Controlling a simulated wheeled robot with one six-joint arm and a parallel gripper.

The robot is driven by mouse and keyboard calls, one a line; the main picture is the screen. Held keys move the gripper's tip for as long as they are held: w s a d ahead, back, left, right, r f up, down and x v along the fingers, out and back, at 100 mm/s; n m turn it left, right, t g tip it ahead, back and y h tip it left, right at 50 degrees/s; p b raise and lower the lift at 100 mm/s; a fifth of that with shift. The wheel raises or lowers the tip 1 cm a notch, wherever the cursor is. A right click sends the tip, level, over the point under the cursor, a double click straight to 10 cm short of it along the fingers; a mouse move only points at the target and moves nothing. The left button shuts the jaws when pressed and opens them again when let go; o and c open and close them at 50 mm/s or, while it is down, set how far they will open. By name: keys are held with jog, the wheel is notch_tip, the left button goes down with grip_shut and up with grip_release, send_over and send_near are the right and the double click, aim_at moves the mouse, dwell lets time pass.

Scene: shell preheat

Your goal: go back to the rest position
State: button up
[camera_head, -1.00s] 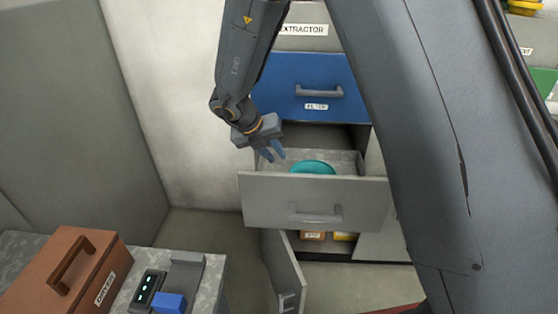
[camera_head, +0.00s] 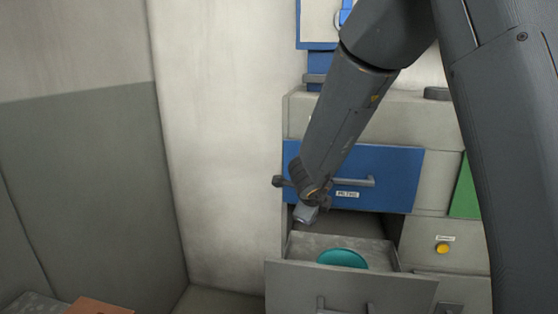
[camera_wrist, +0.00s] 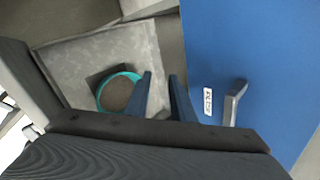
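My gripper (camera_head: 306,213) hangs at the left end of the blue drawer front, above the open grey drawer (camera_head: 350,285). In the wrist view its two blue fingers (camera_wrist: 162,82) stand apart with nothing between them, so it is open and empty. A round teal dish (camera_head: 342,258) lies in the open drawer, below and to the right of my gripper.
The blue drawer (camera_head: 395,178) above is shut and has a grey handle. A green panel (camera_head: 466,190) and a yellow button (camera_head: 442,248) are to the right. A brown box (camera_head: 98,307) just shows at the bottom left. The space left of the cabinet looks clear.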

jog(key=s+d+f+n+g+y, duration=0.1)
jog(key=s+d+n+g, duration=0.2)
jog(key=s+n, duration=0.9)
jog(key=s+d+f+n+g+y, duration=0.1)
jog(key=s+d+n+g, duration=0.3)
jog(key=s+n, duration=0.8)
jog(key=shift+s+d+f, duration=0.8)
jog(key=shift+s+d, duration=0.2)
jog(key=shift+s, duration=0.95)
jog(key=shift+c, duration=0.2)
